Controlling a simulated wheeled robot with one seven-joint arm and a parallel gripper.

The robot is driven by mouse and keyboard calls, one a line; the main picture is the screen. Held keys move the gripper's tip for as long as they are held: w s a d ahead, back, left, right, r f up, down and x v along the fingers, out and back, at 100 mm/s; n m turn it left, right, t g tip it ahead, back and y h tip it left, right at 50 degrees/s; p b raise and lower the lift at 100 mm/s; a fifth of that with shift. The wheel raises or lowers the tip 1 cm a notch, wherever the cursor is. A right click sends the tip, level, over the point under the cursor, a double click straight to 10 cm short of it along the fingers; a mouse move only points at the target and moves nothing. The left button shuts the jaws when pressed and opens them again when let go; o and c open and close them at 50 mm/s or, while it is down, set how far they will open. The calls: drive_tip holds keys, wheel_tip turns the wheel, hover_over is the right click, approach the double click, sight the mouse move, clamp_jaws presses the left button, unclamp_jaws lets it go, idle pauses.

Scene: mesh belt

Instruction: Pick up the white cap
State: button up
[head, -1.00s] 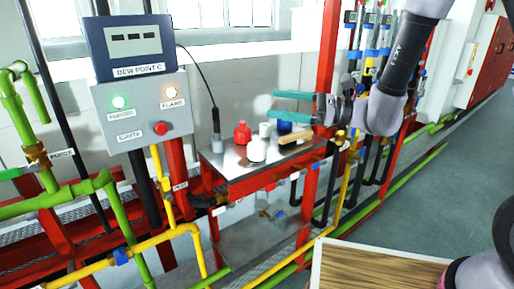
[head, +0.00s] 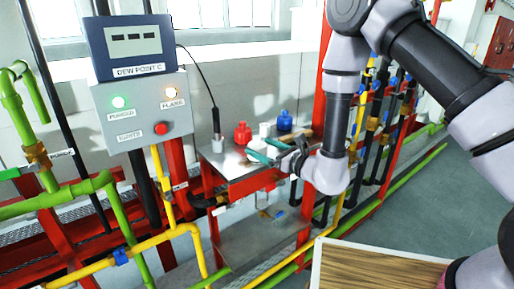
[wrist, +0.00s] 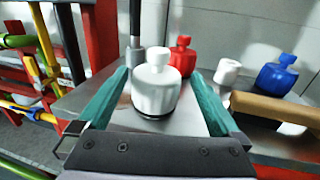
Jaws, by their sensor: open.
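The white cap (wrist: 156,92) is a squat, bottle-like piece with a round knob on top and a dark ring at its base. It stands upright on the metal shelf (wrist: 85,98). My gripper (wrist: 160,76) is open, with its two teal fingers on either side of the cap in the wrist view. I cannot tell whether either finger touches it. In the head view my gripper (head: 258,149) is low over the shelf's front part, and its fingers partly hide the white cap (head: 256,144).
A red cap (wrist: 183,58) stands behind the white one. To the right are a small white cylinder (wrist: 228,71), a blue cap (wrist: 277,75) and a wooden bar (wrist: 270,108). A grey probe (head: 217,143) stands at the left. A red post (head: 318,110) rises at the shelf's right.

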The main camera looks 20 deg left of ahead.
drive_tip(key=x, duration=0.5)
drive_tip(key=shift+s+a+r, duration=0.15)
drive_tip(key=shift+a, duration=0.1)
drive_tip(key=shift+c, duration=0.3)
drive_tip(key=c, duration=1.3)
drive_tip(key=shift+o, duration=0.2)
drive_tip(key=shift+r, duration=0.1)
